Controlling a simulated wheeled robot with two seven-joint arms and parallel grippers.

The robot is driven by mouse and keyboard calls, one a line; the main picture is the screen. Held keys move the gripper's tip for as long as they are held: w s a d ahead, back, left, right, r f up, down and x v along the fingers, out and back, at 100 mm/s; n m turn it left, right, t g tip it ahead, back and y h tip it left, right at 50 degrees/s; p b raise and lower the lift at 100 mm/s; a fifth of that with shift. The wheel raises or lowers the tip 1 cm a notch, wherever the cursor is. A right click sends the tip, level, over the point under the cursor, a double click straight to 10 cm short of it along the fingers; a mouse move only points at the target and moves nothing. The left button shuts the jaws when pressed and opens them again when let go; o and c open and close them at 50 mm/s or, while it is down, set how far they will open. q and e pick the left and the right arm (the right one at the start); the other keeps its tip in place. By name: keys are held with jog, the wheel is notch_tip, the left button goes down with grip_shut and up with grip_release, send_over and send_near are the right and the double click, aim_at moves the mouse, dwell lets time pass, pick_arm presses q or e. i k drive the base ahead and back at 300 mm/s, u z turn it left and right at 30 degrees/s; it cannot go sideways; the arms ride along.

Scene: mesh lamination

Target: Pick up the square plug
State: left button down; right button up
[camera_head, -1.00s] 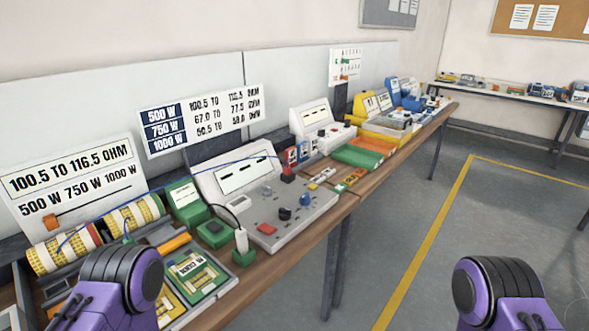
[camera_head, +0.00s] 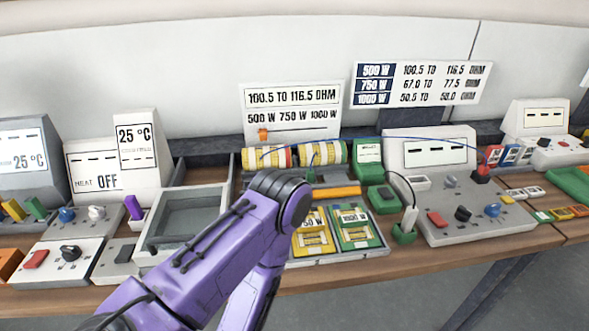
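A white plug (camera_head: 410,219) stands upright in a small green block (camera_head: 403,236) at the front edge of the bench, right of centre. A black cable runs up from it. It is the likeliest square plug, but its shape is too small to tell. My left arm, purple, comes in from the lower left, bends left of the plug and drops out at the bottom edge. My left gripper is out of view, and my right arm and gripper do not show.
A grey console (camera_head: 445,200) with knobs stands just right of the plug. A tray (camera_head: 335,258) with yellow and green cards lies left of it, partly behind my arm. An open grey bin (camera_head: 192,195) and heat controls stand further left. The floor in front is clear.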

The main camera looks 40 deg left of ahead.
aim_at(482, 171)
jog(key=z, duration=1.85)
jog(key=i, duration=3.15)
jog(key=u, duration=4.35)
